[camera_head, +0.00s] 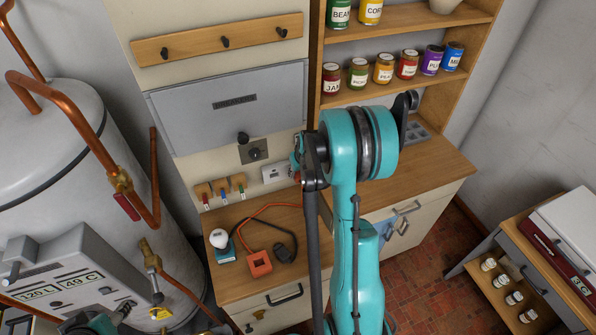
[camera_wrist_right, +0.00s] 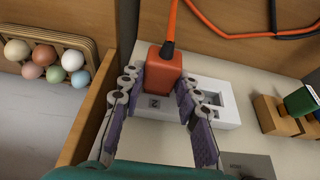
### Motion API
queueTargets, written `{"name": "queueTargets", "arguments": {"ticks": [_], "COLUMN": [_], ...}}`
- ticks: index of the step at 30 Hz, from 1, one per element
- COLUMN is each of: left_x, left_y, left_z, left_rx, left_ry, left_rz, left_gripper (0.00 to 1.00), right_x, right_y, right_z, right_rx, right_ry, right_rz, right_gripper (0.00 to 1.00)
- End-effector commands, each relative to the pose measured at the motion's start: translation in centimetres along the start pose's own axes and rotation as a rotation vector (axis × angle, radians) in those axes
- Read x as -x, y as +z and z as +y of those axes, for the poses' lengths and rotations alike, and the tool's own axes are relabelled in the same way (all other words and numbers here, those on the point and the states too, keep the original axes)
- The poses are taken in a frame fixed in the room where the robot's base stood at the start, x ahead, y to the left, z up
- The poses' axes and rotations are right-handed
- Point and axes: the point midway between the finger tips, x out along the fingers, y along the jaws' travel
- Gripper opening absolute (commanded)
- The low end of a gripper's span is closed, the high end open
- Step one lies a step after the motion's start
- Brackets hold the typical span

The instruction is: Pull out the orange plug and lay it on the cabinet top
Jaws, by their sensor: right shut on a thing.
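The orange plug (camera_wrist_right: 163,66) is between the fingers of my right gripper (camera_wrist_right: 161,85), which is shut on it. The plug is at the left part of the white socket plate (camera_wrist_right: 217,98), with its cord rising from its top. I cannot tell how deep it sits. The wooden cabinet top (camera_head: 233,284) lies below. A teal part of my left arm shows at the lower left; its fingers are unclear.
An egg tray (camera_wrist_right: 45,55) is beyond a wooden divider. Bare top shows at right (camera_head: 425,170).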

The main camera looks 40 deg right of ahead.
Motion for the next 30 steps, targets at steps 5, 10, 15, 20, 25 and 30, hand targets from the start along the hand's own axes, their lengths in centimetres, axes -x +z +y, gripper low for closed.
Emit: {"name": "queueTargets", "arguments": {"ticks": [5, 10, 15, 20, 25, 30], "left_x": [-0.1, -0.2, -0.3, -0.4, -0.5, -0.6], "left_y": [0.1, 0.2, 0.2, 0.3, 0.3, 0.4], "left_z": [0.0, 0.0, 0.0, 0.0, 0.0, 0.0], "left_rx": [0.000, 0.000, 0.000, 0.000, 0.000, 0.000], "left_ry": [0.000, 0.000, 0.000, 0.000, 0.000, 0.000], "left_rz": [0.000, 0.000, 0.000, 0.000, 0.000, 0.000], "left_gripper": [0.53, 0.53, 0.53, 0.53, 0.53, 0.53], "right_x": [0.2, 0.4, 0.6, 0.8, 1.0, 1.2], "right_y": [0.5, 1.0, 1.5, 2.0, 2.5, 3.0], "right_z": [0.0, 0.0, 0.0, 0.0, 0.0, 0.0], "right_rx": [0.000, 0.000, 0.000, 0.000, 0.001, 0.000], "right_ry": [0.000, 0.000, 0.000, 0.000, 0.000, 0.000], "right_rz": [0.000, 0.000, 0.000, 0.000, 0.000, 0.000], "right_gripper": [0.03, 0.03, 0.03, 0.03, 0.03, 0.03]}}
